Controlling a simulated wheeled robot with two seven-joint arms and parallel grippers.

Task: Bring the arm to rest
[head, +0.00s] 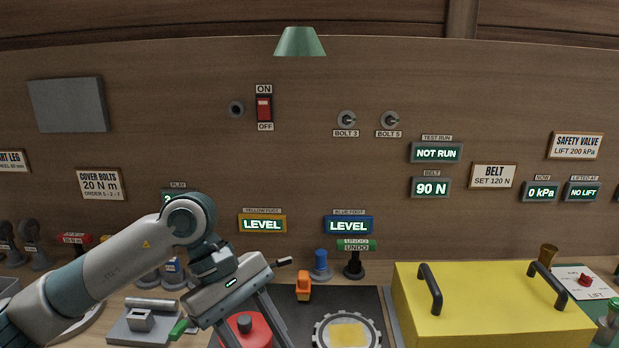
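My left arm comes in from the lower left, and its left gripper (258,333) points down and slightly right over the bench. Its two fingers stand well apart, and their tips run off the bottom edge. A red round object with a dark knob (245,324) shows between and behind the fingers, with no visible grip on it. My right gripper is not in view.
A yellow cover with two dark handles (490,305) fills the lower right. A toothed ring (346,331) lies on a dark mat. An orange piece (303,287), a blue knob (320,265) and a grey block (142,322) stand around the gripper. The panel wall (300,170) closes off the back.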

